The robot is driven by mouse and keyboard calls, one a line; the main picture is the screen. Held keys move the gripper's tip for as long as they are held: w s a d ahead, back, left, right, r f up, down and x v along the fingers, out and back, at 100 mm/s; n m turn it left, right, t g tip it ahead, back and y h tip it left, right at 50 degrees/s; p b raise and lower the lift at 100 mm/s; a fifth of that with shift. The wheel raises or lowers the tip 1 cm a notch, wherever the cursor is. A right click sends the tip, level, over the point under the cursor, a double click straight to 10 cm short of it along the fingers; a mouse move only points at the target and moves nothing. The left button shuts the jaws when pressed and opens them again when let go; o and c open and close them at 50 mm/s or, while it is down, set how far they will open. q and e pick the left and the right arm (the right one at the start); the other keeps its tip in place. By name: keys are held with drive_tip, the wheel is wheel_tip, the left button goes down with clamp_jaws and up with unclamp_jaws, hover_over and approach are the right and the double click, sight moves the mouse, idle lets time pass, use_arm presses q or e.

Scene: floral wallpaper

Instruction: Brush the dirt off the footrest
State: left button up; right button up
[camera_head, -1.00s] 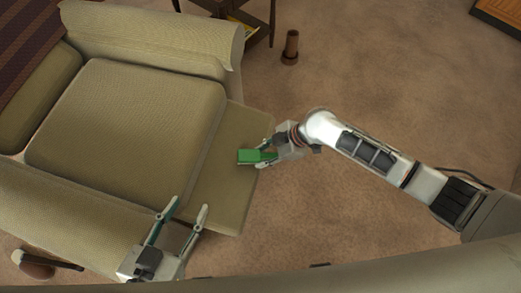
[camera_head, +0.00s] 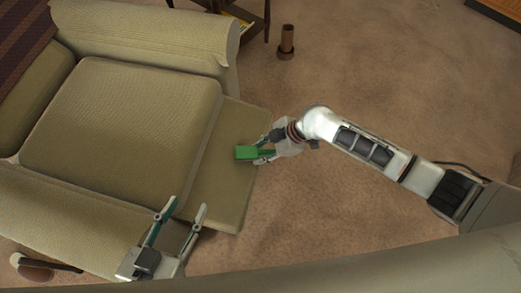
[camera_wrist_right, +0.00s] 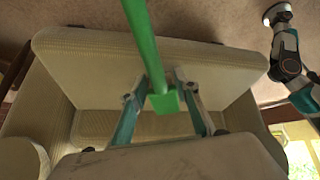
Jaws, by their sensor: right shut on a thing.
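The footrest (camera_head: 231,180) is the flat olive panel extending from the front of the armchair in the head view. It also shows in the right wrist view (camera_wrist_right: 85,52) as a broad pale panel. My right gripper (camera_head: 262,155) is over the footrest's right edge, shut on a green brush (camera_head: 245,152). The brush's green handle (camera_wrist_right: 145,45) runs between the fingers in the right wrist view; its bristles are hidden. I cannot make out dirt on the footrest or whether the brush touches it. My left gripper (camera_head: 188,203) is open and empty near the footrest's near left corner.
The armchair's seat cushion (camera_head: 120,120) and thick arms lie left of the footrest. A small brown cylinder (camera_head: 286,42) stands on the carpet (camera_head: 370,70), near a dark wooden table (camera_head: 245,18). The carpet right of the footrest is mostly clear below my right arm.

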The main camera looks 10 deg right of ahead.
drive_tip(key=shift+a+f+b, duration=0.25)
drive_tip(key=shift+f+b, duration=0.25)
drive_tip(key=shift+f, duration=0.4)
drive_tip(key=shift+w, duration=0.15)
